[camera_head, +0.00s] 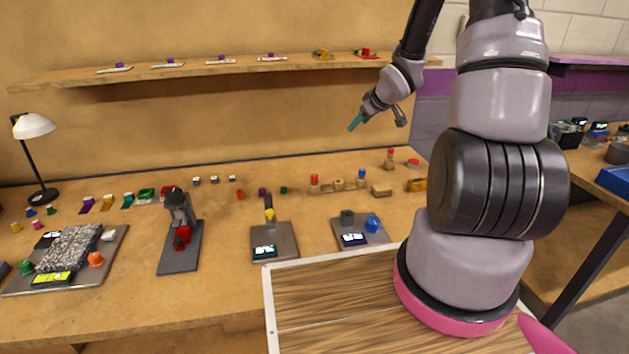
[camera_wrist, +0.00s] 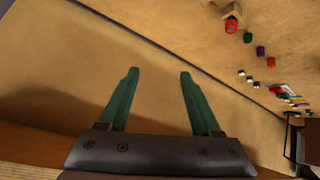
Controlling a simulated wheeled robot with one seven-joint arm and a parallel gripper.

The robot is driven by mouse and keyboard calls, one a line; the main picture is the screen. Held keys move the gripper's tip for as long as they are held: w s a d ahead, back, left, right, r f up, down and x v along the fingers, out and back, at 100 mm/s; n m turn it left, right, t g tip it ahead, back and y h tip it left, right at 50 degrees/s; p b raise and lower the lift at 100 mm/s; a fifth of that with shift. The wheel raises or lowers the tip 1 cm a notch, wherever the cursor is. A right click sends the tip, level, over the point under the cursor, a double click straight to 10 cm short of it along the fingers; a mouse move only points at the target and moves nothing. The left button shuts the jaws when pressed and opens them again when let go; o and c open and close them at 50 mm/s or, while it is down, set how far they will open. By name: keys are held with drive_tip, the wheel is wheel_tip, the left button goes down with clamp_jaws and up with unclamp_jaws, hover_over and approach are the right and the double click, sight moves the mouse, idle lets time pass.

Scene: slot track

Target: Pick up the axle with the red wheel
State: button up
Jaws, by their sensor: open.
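A small red piece (camera_head: 314,180), which may be the red wheel of the axle, sits at the left end of a row of wooden pieces on the workbench. It also shows at the top right of the wrist view (camera_wrist: 231,25). Its axle is too small to make out. A blue piece (camera_head: 361,174) is at the row's other end. Another red-topped item (camera_head: 390,154) stands further right. My gripper (camera_head: 353,123) is raised well above the bench, in front of the back wall. In the wrist view its teal fingers (camera_wrist: 159,73) are apart with nothing between them.
Small green (camera_head: 283,189), purple (camera_head: 262,191) and orange (camera_head: 239,194) pieces stand left of the row. A shelf (camera_head: 205,70) runs along the wall. Device plates (camera_head: 285,236) and a lamp (camera_head: 34,127) occupy the front and left. A wooden block (camera_head: 381,190) lies right of the row.

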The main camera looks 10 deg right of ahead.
drive_tip(key=a+f+n+y, duration=0.2)
drive_tip(key=a+f+y, duration=0.1)
drive_tip(key=f, duration=0.7)
drive_tip(key=n+y, duration=0.1)
drive_tip(key=y, duration=0.3)
approach(312, 176)
drive_tip(key=shift+w+d+f+t, duration=0.15)
drive_tip(key=shift+w+f+t, duration=0.25)
drive_tip(key=shift+w+f, duration=0.55)
drive_tip(key=shift+s+a+f, duration=0.1)
drive_tip(key=shift+a+f, duration=0.1)
drive_tip(key=shift+a, duration=0.05)
drive_tip(key=shift+y, duration=0.3)
drive_tip(key=x, duration=1)
drive_tip(key=shift+a, duration=0.3)
drive_tip(key=shift+r, duration=0.1)
clamp_jaws()
